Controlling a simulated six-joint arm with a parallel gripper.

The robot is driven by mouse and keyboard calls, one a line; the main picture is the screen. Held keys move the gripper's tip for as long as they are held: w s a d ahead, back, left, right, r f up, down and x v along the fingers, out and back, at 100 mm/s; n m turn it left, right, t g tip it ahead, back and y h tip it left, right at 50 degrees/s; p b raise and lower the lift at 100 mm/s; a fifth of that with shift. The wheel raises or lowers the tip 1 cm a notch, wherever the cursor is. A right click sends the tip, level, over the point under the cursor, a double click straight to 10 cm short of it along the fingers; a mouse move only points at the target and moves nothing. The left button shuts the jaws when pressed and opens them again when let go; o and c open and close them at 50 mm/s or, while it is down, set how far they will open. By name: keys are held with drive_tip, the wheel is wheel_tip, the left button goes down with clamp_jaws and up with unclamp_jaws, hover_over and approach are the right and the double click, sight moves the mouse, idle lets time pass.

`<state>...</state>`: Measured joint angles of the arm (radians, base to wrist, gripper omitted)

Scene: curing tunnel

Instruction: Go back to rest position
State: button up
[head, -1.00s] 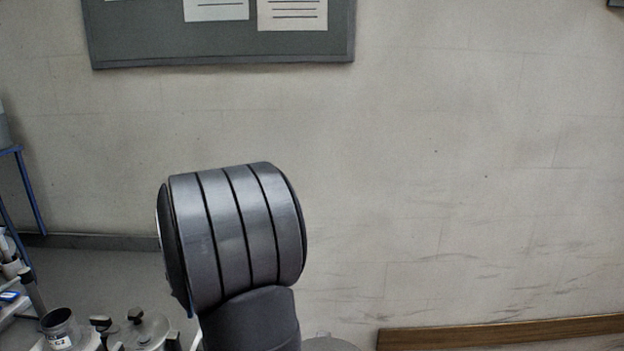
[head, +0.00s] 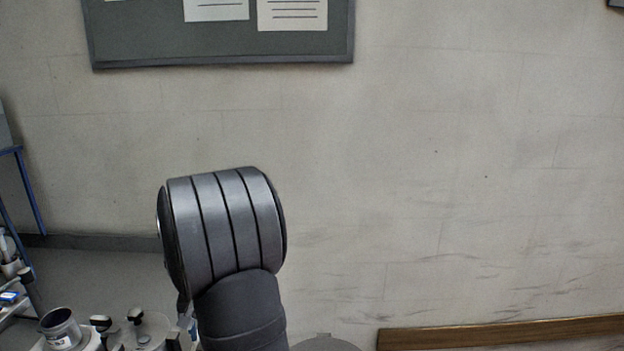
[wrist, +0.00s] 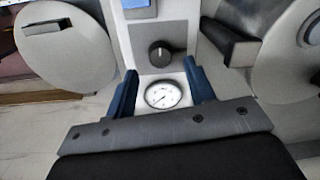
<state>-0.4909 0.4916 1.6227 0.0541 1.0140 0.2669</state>
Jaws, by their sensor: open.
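My gripper (wrist: 161,82) shows only in the wrist view. Its two blue fingers stand apart, and it is open with nothing held between them. Beyond the fingers, a white panel with a round dial gauge (wrist: 163,95) and a black knob (wrist: 160,53) shows through the gap. In the head view my thick grey arm link stands at the lower middle, in front of the wall; the gripper is not visible there.
Round grey covers flank the panel, one left (wrist: 70,55) and one right (wrist: 290,75); a dark handle (wrist: 230,43) juts out. A labelled dark cup (head: 60,328) and a round lid (head: 143,332) are at lower left. The wall (head: 450,170) is bare above a wooden rail (head: 500,333).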

wheel_tip(320, 180, down, 4)
drive_tip(key=shift+r, duration=0.1)
drive_tip(key=shift+a+n, duration=0.1)
drive_tip(key=shift+n, duration=0.3)
drive_tip(key=n, duration=0.3)
drive_tip(key=shift+n, duration=0.4)
wheel_tip(320, 180, up, 17)
drive_tip(key=m, duration=0.4)
drive_tip(key=shift+w+d+r, duration=0.15)
drive_tip(key=shift+d+r, duration=0.05)
drive_tip(key=shift+d, duration=0.05)
idle(4.6)
